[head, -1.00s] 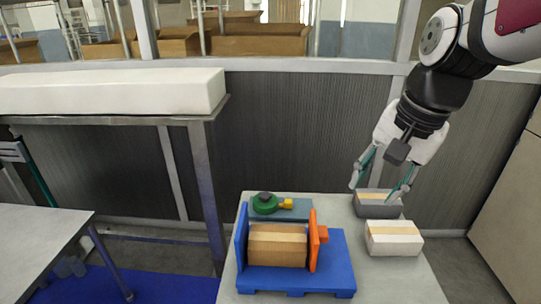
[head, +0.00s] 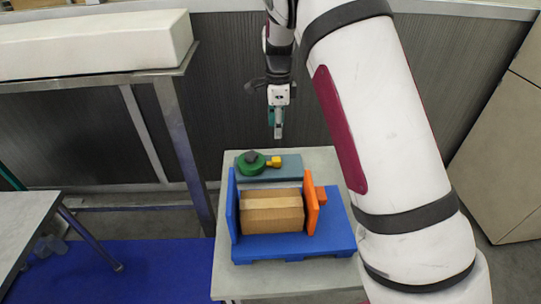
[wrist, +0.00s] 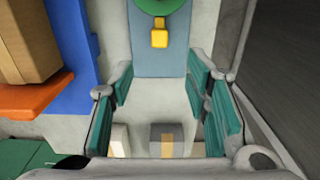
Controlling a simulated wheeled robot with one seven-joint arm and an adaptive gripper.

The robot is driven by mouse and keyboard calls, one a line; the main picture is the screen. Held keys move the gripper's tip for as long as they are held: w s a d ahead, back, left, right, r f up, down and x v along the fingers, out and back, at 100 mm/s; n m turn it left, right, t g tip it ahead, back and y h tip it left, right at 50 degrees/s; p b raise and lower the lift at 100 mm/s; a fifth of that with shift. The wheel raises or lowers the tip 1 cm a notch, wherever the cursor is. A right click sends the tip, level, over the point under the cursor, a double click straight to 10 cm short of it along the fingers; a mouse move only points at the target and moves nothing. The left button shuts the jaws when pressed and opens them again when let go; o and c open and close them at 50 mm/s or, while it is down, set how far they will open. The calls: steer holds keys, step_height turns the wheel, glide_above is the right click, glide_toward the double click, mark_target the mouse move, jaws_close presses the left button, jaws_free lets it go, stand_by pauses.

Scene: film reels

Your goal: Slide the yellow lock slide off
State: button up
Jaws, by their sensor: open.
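The yellow lock slide (head: 273,162) sticks out to the right of a round green piece (head: 250,164) on a blue-grey plate (head: 290,170) at the table's back. In the wrist view the yellow slide (wrist: 159,36) is at top centre, below the green piece (wrist: 155,4) and over the plate (wrist: 160,64). My gripper (head: 276,135) hangs above and behind the slide, apart from it. In the wrist view my gripper (wrist: 160,88) has its teal pads spread wide with nothing between them, and the slide lies beyond the tips.
A blue stand (head: 338,230) with an orange plate (head: 311,209) holds a cardboard box (head: 272,211) in front of the plate. My arm covers the table's right side in the head view. A dark box (wrist: 168,136) and a pale box (wrist: 119,138) show low in the wrist view.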

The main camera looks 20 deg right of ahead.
mark_target(277, 159)
step_height(277, 159, down, 14)
steer(key=shift+r+p, duration=0.25)
steer(key=shift+p, duration=0.2)
jaws_close()
